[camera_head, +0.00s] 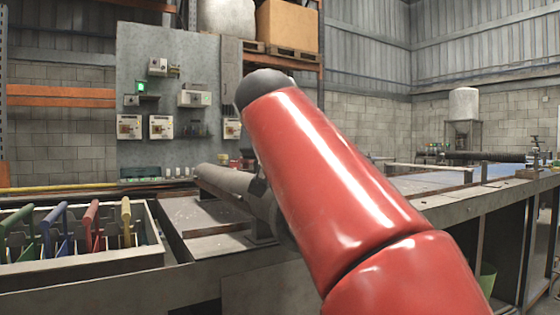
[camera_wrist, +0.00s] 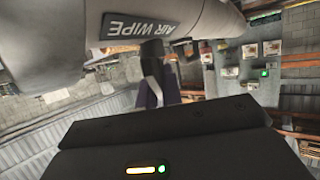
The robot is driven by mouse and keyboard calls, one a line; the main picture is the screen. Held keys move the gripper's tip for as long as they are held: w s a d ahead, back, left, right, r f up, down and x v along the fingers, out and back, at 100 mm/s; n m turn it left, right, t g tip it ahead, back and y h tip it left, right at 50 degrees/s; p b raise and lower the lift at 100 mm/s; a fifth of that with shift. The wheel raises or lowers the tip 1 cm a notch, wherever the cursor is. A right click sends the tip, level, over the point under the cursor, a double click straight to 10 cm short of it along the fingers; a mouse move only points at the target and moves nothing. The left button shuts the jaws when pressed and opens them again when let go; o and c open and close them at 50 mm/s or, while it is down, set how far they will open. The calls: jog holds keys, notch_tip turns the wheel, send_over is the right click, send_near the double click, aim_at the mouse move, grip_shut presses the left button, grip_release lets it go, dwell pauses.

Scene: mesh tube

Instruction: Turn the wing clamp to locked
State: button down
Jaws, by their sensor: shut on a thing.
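In the wrist view a grey rounded housing marked "AIR WIPE" (camera_wrist: 200,18) fills the top. A short dark piece, which looks like the wing clamp (camera_wrist: 152,48), juts from it below the lettering. My gripper (camera_wrist: 158,78) reaches up to this piece, and its narrow fingers are shut on it. The wing's exact angle cannot be told. In the head view a grey tube (camera_head: 228,184) lies along the bench, and my red arm hides my gripper and most of the clamp's area.
A tray (camera_head: 148,256) with several coloured-handled tools stands at the left. A grey panel (camera_head: 185,55) with control boxes rises behind the bench. The blue-topped bench (camera_head: 430,182) runs off to the right, with a white tank (camera_head: 463,103) beyond.

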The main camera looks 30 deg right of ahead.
jog(key=n+y+p, duration=0.1)
jog(key=n+t+y+p, duration=0.1)
jog(key=n+y, duration=0.1)
jog(key=shift+r+t, duration=0.2)
jog(key=shift+t, duration=0.1)
jog(key=shift+f+n+t+y+p, duration=0.15)
jog(key=shift+n+y+p, duration=0.2)
jog(key=shift+n+y, duration=0.35)
jog(key=shift+n+t+y+p, duration=0.15)
jog(key=shift+n+y+p, duration=0.15)
jog(key=shift+n+y, duration=0.35)
jog(key=shift+y, duration=0.25)
jog(key=shift+f, duration=0.1)
jog(key=c, duration=1.6)
grip_release()
jog(key=shift+o, duration=0.2)
jog(key=v, duration=0.7)
jog(key=shift+s+r, duration=0.2)
jog(key=shift+s, duration=0.15)
